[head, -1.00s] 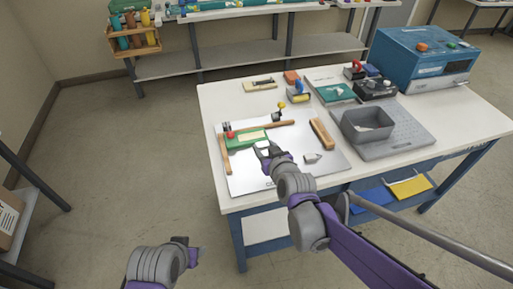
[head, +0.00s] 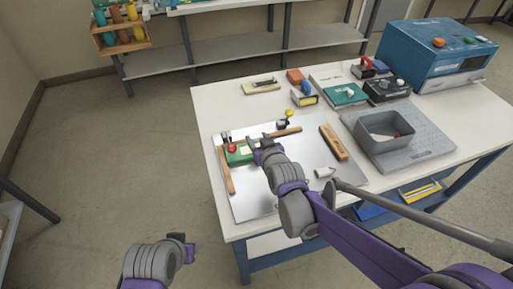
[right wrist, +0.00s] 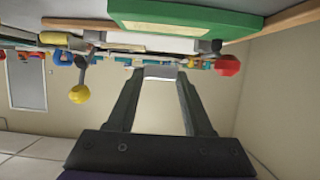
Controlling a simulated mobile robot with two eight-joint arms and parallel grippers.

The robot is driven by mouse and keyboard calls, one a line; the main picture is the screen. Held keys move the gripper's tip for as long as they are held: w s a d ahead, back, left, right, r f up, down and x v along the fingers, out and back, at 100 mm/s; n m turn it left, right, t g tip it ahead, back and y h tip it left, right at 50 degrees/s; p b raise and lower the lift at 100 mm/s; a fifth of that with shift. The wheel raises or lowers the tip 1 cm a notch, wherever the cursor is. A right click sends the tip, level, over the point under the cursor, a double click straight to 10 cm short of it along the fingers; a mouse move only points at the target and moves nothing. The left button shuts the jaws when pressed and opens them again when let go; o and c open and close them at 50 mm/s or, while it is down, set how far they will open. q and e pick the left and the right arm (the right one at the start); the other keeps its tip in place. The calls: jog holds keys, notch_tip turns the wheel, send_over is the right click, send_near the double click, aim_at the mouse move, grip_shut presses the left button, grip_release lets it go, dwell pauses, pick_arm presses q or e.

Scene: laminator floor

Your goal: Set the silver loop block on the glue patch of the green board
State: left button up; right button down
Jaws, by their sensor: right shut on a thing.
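The green board (head: 236,158) lies on the metal plate, between wooden strips, with a pale patch (head: 244,150) on its top. It also shows at the top of the right wrist view (right wrist: 185,22). My right gripper (head: 257,143) is at the board's right end in the head view. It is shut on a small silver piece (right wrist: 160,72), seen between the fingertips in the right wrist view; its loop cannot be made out. In the head view the gripper hides that piece. My left gripper (head: 188,246) is over the floor, away from the table; its jaws are unclear.
A red knob (head: 232,148) stands by the board, and a yellow knob (head: 288,113) behind it. A grey bin (head: 372,143) stands farther right.

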jog(key=shift+w+f, duration=0.1)
jog(key=shift+f, duration=2)
jog(key=shift+f+b, duration=0.1)
jog(key=shift+b, duration=0.25)
jog(key=shift+c, duration=1.5)
grip_release()
jog(key=shift+s+r, duration=0.3)
jog(key=p+v, duration=0.1)
jog(key=v, duration=1)
jog(key=shift+s+d+r, duration=0.1)
jog(key=shift+s+d, duration=0.05)
jog(key=s+d+f+g, duration=0.1)
jog(key=s+d, duration=0.1)
jog(key=s+d+f+m+g+h, duration=0.1)
jog(key=s+d, duration=0.1)
jog(key=s+d+f+g+h, duration=0.1)
jog(key=s+d, duration=0.2)
jog(key=shift+d, duration=0.1)
jog(key=s+d+f+m+g+h, duration=0.1)
jog(key=s+d+f+g, duration=0.1)
jog(key=s, duration=0.4)
jog(key=s+d+f+m+g+h, duration=0.1)
jog(key=s+d+f+g, duration=0.1)
jog(key=s+d, duration=0.3)
jog(key=shift+s+m+g, duration=0.3)
jog(key=shift+s+g, duration=0.1)
jog(key=shift+s, duration=0.45)
